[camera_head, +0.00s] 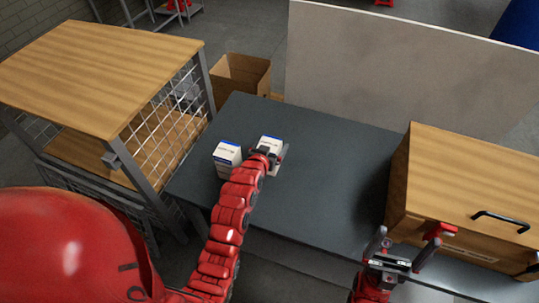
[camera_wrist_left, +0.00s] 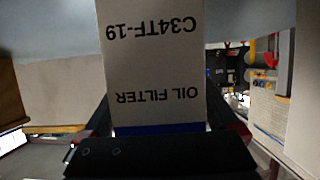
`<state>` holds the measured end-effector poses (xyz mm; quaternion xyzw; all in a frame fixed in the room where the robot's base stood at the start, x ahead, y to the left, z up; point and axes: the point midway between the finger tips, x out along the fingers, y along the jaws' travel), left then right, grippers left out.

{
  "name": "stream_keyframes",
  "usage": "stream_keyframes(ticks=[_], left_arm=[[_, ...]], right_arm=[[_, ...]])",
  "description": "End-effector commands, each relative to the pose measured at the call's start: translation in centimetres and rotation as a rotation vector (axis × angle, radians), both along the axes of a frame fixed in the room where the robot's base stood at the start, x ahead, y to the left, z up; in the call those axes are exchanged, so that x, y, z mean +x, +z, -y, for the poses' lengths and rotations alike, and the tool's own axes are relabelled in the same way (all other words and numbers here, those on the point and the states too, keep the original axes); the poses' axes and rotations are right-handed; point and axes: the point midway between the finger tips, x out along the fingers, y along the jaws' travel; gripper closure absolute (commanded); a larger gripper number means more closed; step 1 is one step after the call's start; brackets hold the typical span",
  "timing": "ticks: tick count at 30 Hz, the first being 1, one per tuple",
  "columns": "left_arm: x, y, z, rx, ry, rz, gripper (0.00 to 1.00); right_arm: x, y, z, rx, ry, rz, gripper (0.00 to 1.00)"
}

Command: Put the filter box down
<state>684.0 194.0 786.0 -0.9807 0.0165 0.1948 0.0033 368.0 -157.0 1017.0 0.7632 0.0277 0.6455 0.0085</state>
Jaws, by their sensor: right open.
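My left gripper (camera_head: 268,156) is over the grey table (camera_head: 322,150), at a white filter box (camera_head: 271,142). In the left wrist view this box (camera_wrist_left: 152,60) stands between the two fingers, which appear to press its sides. Its face reads "OIL FILTER" and "C34TF-19", upside down. Whether its base touches the table is hard to tell. A second white box with a blue band (camera_head: 227,153) stands on the table just left of the held one. My right gripper (camera_head: 408,240) is open and empty, low at the right near the table's front edge.
A wooden cabinet with a black handle (camera_head: 460,195) stands at the table's right end. A wood-topped mesh rack (camera_head: 100,75) is at the left. A cardboard box (camera_head: 240,80) and a pale panel (camera_head: 400,70) are behind. The table's middle is clear.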

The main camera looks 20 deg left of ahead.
Motion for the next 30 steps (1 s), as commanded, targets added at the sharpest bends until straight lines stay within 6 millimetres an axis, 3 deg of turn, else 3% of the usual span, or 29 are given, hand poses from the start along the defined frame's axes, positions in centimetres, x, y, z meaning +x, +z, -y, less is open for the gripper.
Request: stream_keyframes(ticks=[2,15,25,30], left_arm=[[0.0,0.0,0.0,0.000,0.000,0.000,0.23],[0.0,0.0,0.0,0.000,0.000,0.000,1.00],[0.0,0.2,0.0,0.000,0.000,0.001,1.00],[0.1,1.8,0.0,0.001,0.000,0.008,1.00]], right_arm=[[0.0,0.0,0.0,0.000,0.000,0.000,0.00],[0.0,0.0,0.0,0.000,0.000,0.000,0.00],[0.0,-0.1,0.0,0.000,0.000,0.000,0.00],[0.0,-0.4,0.0,0.000,0.000,0.000,0.00]])
